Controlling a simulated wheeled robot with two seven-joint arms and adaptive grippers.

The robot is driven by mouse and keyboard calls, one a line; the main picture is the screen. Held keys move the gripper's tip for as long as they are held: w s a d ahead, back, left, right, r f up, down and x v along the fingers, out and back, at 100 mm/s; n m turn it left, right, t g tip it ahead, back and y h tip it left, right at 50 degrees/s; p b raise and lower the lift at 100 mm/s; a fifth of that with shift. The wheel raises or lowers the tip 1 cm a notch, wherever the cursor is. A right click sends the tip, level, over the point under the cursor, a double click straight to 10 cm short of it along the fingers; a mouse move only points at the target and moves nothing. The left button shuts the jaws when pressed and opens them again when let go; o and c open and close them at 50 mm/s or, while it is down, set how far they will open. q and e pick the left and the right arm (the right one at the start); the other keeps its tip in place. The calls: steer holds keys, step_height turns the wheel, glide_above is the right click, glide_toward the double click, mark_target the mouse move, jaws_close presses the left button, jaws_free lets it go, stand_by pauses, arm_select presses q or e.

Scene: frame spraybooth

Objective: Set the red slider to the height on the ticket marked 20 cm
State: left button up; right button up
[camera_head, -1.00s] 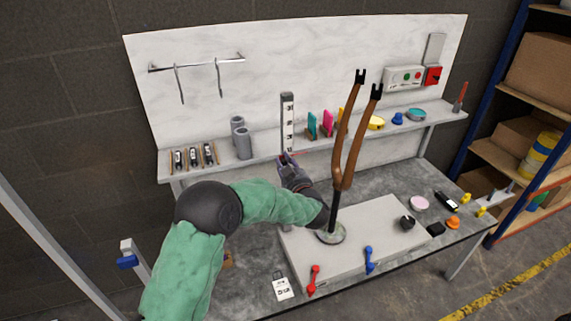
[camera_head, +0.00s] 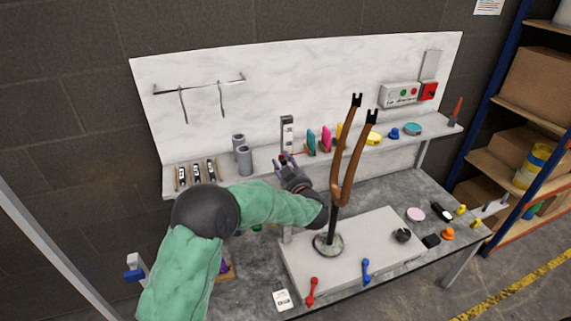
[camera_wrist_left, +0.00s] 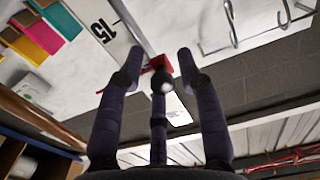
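A white upright scale (camera_head: 287,132) with dark marks stands at the shelf, behind my left gripper (camera_head: 289,160). In the left wrist view the scale (camera_wrist_left: 92,18) shows the number 15. The red slider (camera_wrist_left: 163,62) is at the scale's edge, between the spread fingertips of my left gripper (camera_wrist_left: 160,68). One finger overlaps the slider, and the outer two look apart from it. A white ticket (camera_head: 282,299) lies at the table's front; its print is too small to read. My right gripper is not in view.
A brown fork (camera_head: 348,170) stands upright on a pale block (camera_head: 375,243), right of my left arm. Teal and pink plates (camera_head: 326,138) stand on the shelf right of the scale. Grey cylinders (camera_head: 244,160) stand to its left. Red and blue handles (camera_head: 312,291) are at the block's front.

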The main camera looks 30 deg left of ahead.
arm_select(q)
steer(key=shift+s+a+r, duration=0.1)
steer(key=shift+s+a, duration=0.05)
steer(key=shift+a, duration=0.1)
steer(key=shift+d, duration=0.1)
steer(key=shift+d, duration=0.35)
steer(key=v, duration=1.1)
steer(key=shift+s, duration=0.3)
steer(key=w+a+t+h+p, duration=0.1)
steer(key=w+a+p, duration=0.1)
steer(key=w+a, duration=0.2)
steer(key=w+a+t+h+p, duration=0.1)
steer(key=w+a+p, duration=0.1)
steer(key=w+a, duration=0.2)
steer(key=shift+a+r+p, duration=0.15)
steer(key=shift+a+p, duration=0.2)
steer(key=shift+a, duration=0.15)
